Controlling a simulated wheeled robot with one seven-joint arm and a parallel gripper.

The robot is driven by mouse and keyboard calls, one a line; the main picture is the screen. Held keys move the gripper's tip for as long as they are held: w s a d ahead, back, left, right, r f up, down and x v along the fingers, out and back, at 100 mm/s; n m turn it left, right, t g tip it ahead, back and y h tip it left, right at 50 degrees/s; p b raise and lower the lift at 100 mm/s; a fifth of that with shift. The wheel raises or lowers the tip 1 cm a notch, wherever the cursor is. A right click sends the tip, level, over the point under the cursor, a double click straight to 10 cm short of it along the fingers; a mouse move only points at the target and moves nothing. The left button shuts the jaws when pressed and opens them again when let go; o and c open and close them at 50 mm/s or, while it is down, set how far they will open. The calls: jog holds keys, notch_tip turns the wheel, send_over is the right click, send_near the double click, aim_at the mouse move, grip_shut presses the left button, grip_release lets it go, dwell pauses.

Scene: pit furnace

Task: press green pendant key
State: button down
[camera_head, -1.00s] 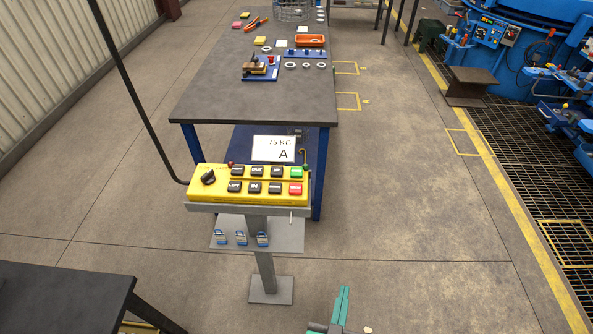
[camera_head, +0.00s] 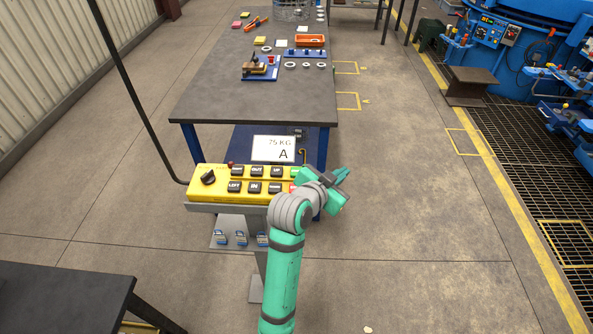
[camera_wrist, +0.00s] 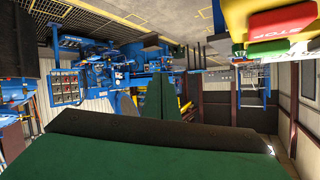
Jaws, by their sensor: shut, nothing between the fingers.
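The yellow pendant (camera_head: 222,193) stands on a grey post, with black keys in two rows and a black knob at its left. In the wrist view, the green key (camera_wrist: 267,48) shows at the upper right beside the red STOP key (camera_wrist: 284,22). In the head view, my arm covers most of the pendant's right end, so the green key is hard to make out there. My gripper (camera_head: 342,174) is shut and empty, just right of the pendant, with its fingers pointing right, away from the keys. Its green fingers (camera_wrist: 158,97) show in the wrist view.
A white sign reading 75 KG A (camera_head: 274,148) stands behind the pendant. A dark-topped workbench (camera_head: 225,105) with small parts is beyond it. Blue padlocks (camera_head: 241,238) hang below the pendant. A dark table (camera_head: 65,290) is at front left.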

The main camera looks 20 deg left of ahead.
jog(key=a+r+m+g, duration=0.2)
jog(key=a+r+m, duration=0.1)
jog(key=a+r, duration=0.3)
notch_tip(320, 180, up, 5)
jog(key=m+g+y, duration=0.2)
jog(key=y, duration=0.1)
send_over(295, 174)
jog(key=shift+a+f, duration=0.15)
jog(key=shift+f, duration=4.4)
jog(key=shift+f, duration=0.1)
jog(key=shift+f, duration=0.3)
